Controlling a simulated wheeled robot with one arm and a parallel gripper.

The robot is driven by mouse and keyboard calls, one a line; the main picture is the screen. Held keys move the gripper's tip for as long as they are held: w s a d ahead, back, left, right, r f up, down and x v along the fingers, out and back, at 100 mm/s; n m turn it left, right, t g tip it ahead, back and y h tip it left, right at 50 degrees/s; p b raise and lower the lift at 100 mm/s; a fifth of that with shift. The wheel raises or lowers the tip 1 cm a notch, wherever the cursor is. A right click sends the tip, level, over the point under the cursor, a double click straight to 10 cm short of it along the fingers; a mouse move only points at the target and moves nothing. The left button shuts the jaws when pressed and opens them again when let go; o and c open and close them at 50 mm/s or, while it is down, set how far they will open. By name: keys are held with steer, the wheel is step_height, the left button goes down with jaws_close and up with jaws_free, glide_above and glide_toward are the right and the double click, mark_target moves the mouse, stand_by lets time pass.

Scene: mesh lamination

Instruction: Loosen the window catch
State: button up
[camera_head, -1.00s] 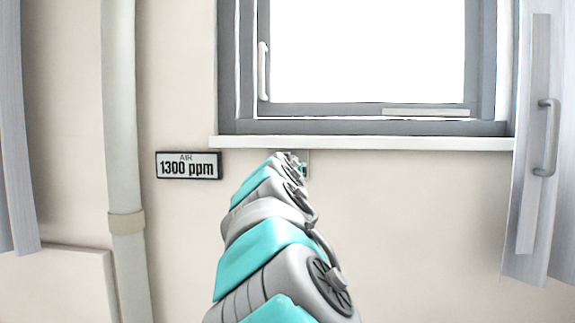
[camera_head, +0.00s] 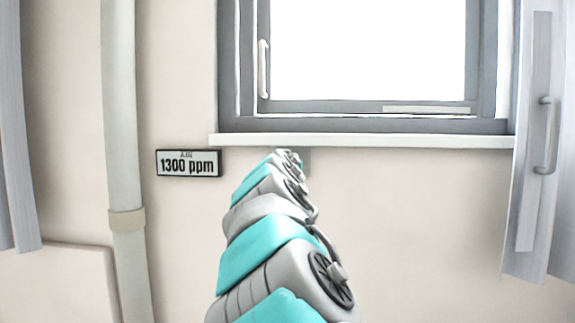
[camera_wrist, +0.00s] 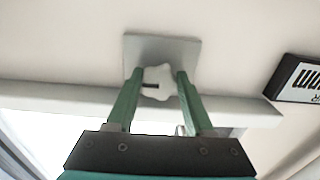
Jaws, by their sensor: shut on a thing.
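A white lobed knob (camera_wrist: 158,83) with a dark mark sits on a square grey plate (camera_wrist: 161,48) on the wall in the wrist view. My gripper (camera_wrist: 154,74) has its two green fingers on either side of the knob and is shut on it. In the head view my arm hides the knob and the gripper; only a sliver of the plate (camera_head: 306,160) shows beside the arm's far end, just under the sill. The window (camera_head: 368,108) above has a grey frame and a pale upright handle (camera_head: 263,69) on its left side. I cannot tell whether its sash is ajar.
The white window sill (camera_head: 400,141) juts out just above the plate. A sign (camera_head: 188,164) reading "AIR 1300 ppm" hangs to the left. A vertical pipe (camera_head: 122,120) stands further left. A grey panel with a handle (camera_head: 546,135) stands at the right.

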jaws_close()
steer(key=shift+n, duration=0.4)
steer(key=shift+d+r+n+p, duration=0.1)
steer(key=shift+n, duration=2.75)
steer(key=shift+d+r+n+p, duration=0.1)
steer(key=shift+n+p, duration=0.05)
steer(key=shift+n, duration=2.75)
steer(key=shift+d+r+n+p, duration=0.1)
steer(key=shift+n, duration=2.75)
steer(key=o, duration=1.1)
jaws_free()
steer(key=shift+r, duration=0.1)
